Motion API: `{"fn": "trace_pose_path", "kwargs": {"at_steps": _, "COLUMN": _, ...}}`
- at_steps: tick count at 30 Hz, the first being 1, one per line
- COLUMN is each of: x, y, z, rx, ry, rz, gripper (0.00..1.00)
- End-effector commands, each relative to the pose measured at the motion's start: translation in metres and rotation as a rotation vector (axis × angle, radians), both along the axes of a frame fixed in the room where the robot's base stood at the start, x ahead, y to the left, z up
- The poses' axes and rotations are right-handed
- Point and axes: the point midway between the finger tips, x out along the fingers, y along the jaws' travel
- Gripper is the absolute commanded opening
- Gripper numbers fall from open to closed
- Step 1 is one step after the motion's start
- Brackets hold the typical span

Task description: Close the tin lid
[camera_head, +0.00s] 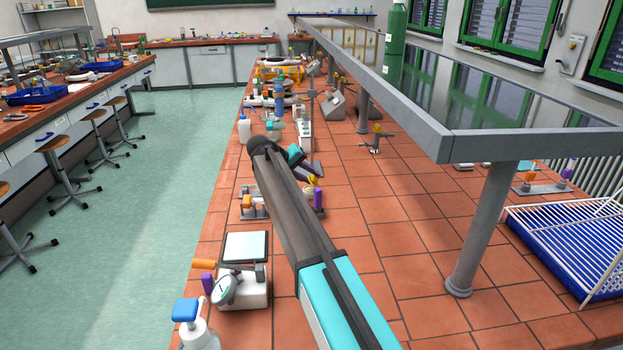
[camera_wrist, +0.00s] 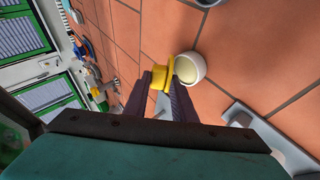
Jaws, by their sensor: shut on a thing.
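In the wrist view, my gripper (camera_wrist: 165,92) has its two dark fingers closed on a small yellow piece (camera_wrist: 161,74), which seems to be the tin's lid or its edge. Just right of it is a round white tin (camera_wrist: 196,82) with a pale cream inside showing, so its mouth is open. The yellow piece stands at the tin's left rim and does not cover the mouth. Whether the two are joined is hard to tell. In the head view, my arm hides much of this spot, and I cannot make out the tin clearly.
A grey shelf (camera_head: 440,140) on posts runs above the bench at right. A white scale (camera_head: 245,247), a dial device (camera_head: 238,289) and a blue-topped bottle (camera_head: 197,328) stand near the left edge. A blue rack (camera_head: 585,240) is at right. Tiles between are mostly clear.

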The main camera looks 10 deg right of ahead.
Motion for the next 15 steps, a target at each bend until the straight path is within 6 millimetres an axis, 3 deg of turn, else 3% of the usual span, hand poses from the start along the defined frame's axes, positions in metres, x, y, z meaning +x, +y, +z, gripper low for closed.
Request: {"fn": "trace_pose_path", "kwargs": {"at_steps": 15, "x": 0.001, "y": 0.013, "z": -0.010, "rx": -0.250, "ry": -0.003, "rz": 0.000, "gripper": 0.01}}
